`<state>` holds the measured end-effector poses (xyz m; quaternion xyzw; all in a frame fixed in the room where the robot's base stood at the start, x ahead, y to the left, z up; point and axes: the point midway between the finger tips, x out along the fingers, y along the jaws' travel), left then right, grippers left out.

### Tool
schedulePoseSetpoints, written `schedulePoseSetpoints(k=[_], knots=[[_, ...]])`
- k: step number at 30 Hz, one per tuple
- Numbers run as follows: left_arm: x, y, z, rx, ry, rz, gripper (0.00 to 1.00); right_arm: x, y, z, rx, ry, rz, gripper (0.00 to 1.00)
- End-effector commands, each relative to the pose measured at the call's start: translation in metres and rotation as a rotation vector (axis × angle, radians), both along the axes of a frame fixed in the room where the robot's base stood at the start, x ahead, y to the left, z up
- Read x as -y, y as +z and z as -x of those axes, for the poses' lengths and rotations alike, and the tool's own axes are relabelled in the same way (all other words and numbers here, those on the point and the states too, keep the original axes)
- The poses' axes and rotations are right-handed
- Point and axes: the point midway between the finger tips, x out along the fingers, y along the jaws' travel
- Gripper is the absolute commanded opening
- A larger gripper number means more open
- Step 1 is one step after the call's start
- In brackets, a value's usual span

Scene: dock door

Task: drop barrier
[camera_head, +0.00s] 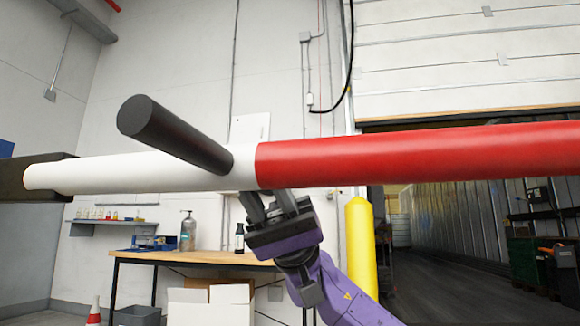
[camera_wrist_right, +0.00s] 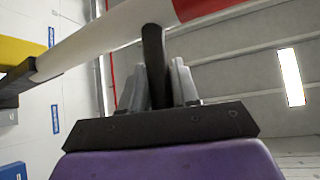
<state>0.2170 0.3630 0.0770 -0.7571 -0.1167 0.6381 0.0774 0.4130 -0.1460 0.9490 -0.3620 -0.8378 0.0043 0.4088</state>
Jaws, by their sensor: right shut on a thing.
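The barrier (camera_head: 390,157) is a red and white bar that crosses the head view nearly level. Its left end sits in a dark block (camera_head: 40,180). A black round handle (camera_head: 175,135) sticks out from its white part. My right gripper (camera_head: 265,208) is just below the bar, next to the white and red join. In the right wrist view my right gripper (camera_wrist_right: 157,85) has its two grey fingers on either side of a dark bar (camera_wrist_right: 154,60) under the barrier (camera_wrist_right: 110,32), shut on this handle part. My left gripper is not in view.
A yellow post (camera_head: 361,245) stands behind my right arm. The dock door (camera_head: 460,60) is raised over an open trailer (camera_head: 450,220). A wooden workbench (camera_head: 190,257) with bottles stands at the back left, with a white box (camera_head: 210,305) in front.

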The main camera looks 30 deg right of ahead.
Motion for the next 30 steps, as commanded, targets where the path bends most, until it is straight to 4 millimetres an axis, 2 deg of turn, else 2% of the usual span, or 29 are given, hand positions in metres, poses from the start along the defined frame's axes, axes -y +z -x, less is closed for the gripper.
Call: schedulePoseSetpoints(k=[1, 11, 12, 14, 23, 26, 30], knots=[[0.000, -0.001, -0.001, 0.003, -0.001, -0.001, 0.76, -0.005, -0.007, -0.001, 0.002, 0.002, 0.015, 0.00], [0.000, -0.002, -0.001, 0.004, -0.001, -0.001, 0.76, -0.001, -0.013, 0.000, 0.006, -0.015, 0.025, 0.00], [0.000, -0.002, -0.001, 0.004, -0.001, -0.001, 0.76, -0.001, -0.013, 0.000, 0.007, -0.016, 0.024, 0.33], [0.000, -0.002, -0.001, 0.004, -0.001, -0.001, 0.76, -0.001, -0.013, 0.000, 0.006, -0.016, 0.024, 0.51], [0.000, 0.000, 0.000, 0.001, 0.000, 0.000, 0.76, 0.003, -0.010, -0.001, 0.004, -0.016, 0.016, 0.51], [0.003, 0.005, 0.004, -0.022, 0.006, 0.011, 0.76, 0.011, -0.016, -0.006, 0.001, -0.017, 0.016, 0.51], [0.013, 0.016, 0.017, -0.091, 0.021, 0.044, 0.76, 0.032, -0.037, -0.020, 0.001, -0.019, 0.015, 0.51]])
